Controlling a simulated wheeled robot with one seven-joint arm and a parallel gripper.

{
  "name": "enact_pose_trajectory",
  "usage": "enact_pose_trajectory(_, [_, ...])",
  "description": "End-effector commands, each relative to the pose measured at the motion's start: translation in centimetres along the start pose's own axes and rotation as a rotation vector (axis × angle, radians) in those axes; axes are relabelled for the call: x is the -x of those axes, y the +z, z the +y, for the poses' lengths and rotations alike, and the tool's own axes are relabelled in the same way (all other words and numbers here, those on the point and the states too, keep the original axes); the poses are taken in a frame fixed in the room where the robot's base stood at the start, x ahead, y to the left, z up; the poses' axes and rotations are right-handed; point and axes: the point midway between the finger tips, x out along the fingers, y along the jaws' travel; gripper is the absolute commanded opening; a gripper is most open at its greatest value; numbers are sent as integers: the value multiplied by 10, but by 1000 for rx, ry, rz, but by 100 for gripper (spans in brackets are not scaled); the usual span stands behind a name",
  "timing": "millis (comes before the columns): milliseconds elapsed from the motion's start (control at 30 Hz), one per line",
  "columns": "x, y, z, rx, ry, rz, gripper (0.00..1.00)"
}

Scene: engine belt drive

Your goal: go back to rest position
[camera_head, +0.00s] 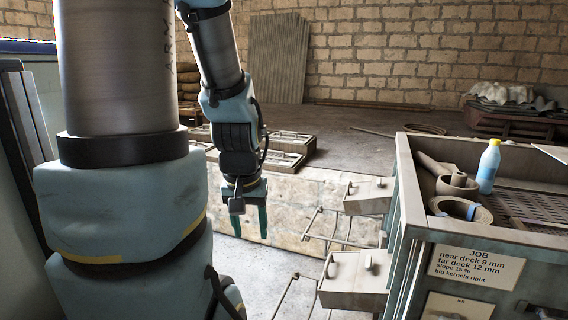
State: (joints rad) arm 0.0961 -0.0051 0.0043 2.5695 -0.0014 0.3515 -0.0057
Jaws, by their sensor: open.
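My gripper (249,222) hangs at the end of my arm, left of the middle of the picture, with its two green fingers pointing down. The fingers are apart and nothing shows between them. Behind it is a pale stone-like slab or low wall. It is clear of the machine on the right. The large blue and grey arm links filling the left side are mine and hide what is behind them.
A grey machine (406,205) stands at right, with a job card (474,266) on its front. On its top are a blue bottle (489,166) and ring-shaped parts (461,210). Two metal boxes (355,281) and thin rods stick out from its left side, near my gripper.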

Motion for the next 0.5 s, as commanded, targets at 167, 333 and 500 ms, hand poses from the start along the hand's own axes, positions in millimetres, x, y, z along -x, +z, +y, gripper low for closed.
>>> enact_pose_trajectory(167, [-44,13,3,-10,2,-28,55])
enact_pose_trajectory(333, [-76,26,4,-12,3,-57,55])
enact_pose_trajectory(500, [-97,35,5,-13,4,-80,55])
